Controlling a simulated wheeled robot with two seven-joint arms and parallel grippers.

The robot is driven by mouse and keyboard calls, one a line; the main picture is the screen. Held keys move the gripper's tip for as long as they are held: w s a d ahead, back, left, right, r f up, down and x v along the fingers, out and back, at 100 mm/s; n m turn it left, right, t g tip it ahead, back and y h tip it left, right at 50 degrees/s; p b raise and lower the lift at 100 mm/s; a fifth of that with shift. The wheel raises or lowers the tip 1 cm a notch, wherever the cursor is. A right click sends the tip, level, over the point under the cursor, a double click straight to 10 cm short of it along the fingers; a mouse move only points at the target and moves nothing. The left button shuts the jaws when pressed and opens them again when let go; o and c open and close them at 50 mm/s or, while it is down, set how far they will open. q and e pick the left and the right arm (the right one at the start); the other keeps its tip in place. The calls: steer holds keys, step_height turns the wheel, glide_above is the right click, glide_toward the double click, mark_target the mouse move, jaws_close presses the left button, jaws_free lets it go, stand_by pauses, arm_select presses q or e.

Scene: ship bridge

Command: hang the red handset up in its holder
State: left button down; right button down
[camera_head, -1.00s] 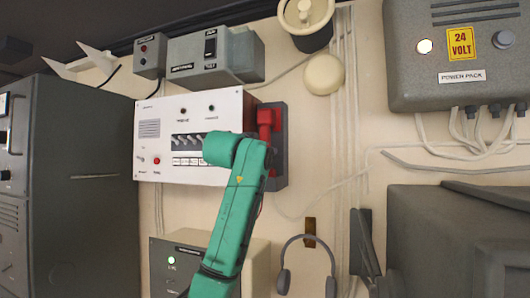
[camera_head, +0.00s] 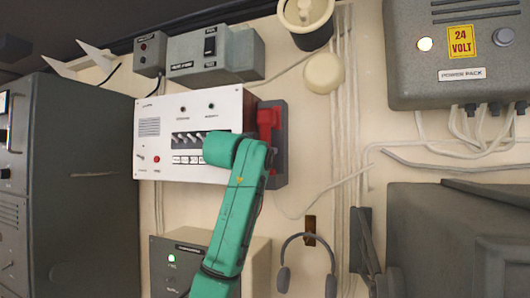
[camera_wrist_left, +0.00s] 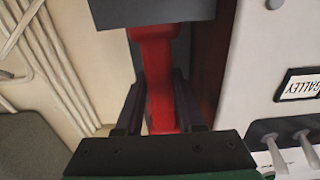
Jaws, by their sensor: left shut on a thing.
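The red handset (camera_head: 267,120) is upright against the dark grey holder (camera_head: 281,150) at the right side of the white panel. Its lower part is hidden behind my green left arm in the head view. In the left wrist view my left gripper (camera_wrist_left: 158,105) is shut around the red handset (camera_wrist_left: 154,60), one dark finger on each side. A dark block (camera_wrist_left: 150,10), which looks like part of the holder, covers the handset's end at the top of that view. I cannot tell whether the handset is fully seated. My right gripper is not in view.
The white panel (camera_head: 170,110) with switches and a red button is just left of the holder. A headset (camera_head: 306,240) hangs below right. A grey power box (camera_head: 455,55) is at upper right, and cables run down the wall between.

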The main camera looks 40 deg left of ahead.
arm_select(q)
steer(key=shift+c, duration=2.2)
jaws_free()
steer(key=shift+s, duration=0.1)
steer(key=shift+s+d+f+b, duration=0.15)
steer(key=shift+s+b, duration=0.15)
steer(key=shift+b, duration=0.15)
steer(key=b+v, duration=0.6)
steer(key=v, duration=0.8)
steer(key=shift+w, duration=0.1)
